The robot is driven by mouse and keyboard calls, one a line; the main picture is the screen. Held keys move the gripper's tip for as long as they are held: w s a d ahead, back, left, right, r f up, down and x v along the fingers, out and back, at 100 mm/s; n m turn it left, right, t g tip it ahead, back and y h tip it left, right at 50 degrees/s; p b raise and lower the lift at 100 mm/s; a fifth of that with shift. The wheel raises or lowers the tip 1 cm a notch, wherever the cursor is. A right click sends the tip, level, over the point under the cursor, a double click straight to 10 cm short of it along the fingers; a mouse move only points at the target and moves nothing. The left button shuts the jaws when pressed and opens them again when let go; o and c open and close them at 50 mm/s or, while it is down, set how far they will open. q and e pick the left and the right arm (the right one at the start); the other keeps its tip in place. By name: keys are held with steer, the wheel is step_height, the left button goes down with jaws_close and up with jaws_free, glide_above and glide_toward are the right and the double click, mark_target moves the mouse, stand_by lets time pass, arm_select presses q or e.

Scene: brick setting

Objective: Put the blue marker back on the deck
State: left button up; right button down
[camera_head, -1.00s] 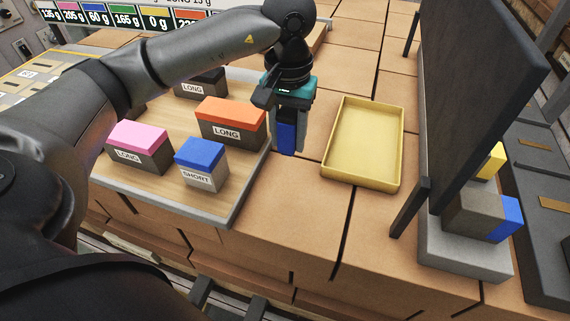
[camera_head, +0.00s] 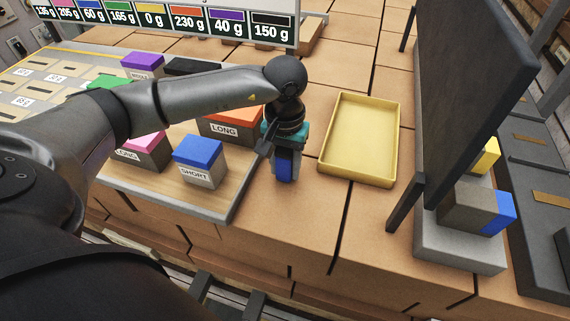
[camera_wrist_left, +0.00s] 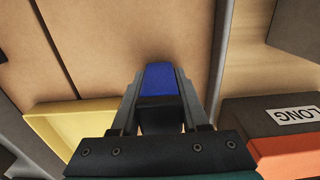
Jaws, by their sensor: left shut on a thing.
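My left gripper (camera_head: 285,176) is shut on a blue marker (camera_head: 284,165), which shows between the fingers. In the left wrist view the marker's blue face (camera_wrist_left: 158,76) shows between the fingertips, with a dark part below it. The gripper points down over the tan brick surface (camera_head: 300,225), between the wooden board and the yellow tray. I cannot tell whether the marker touches the surface. A board with a wooden top (camera_head: 222,200) lies to the left and holds several colour-topped blocks. My right gripper is not in view.
The empty yellow tray (camera_head: 355,180) lies just right of the gripper. A blue-topped SHORT block (camera_head: 200,160) and an orange-topped LONG block (camera_head: 226,125) stand close on the left. A dark upright panel (camera_head: 465,90) stands at the right. Brick surface in front is clear.

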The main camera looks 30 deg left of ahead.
arm_select(q)
steer(key=shift+f, duration=0.2)
steer(key=o, duration=1.1)
steer(key=shift+r, duration=0.1)
steer(key=shift+c, duration=0.2)
steer(key=shift+r, duration=0.1)
steer(key=shift+r, duration=0.3)
step_height(320, 180, up, 12)
steer(key=shift+f+b, duration=0.2)
steer(key=shift+b, duration=0.5)
steer(key=shift+f, duration=0.1)
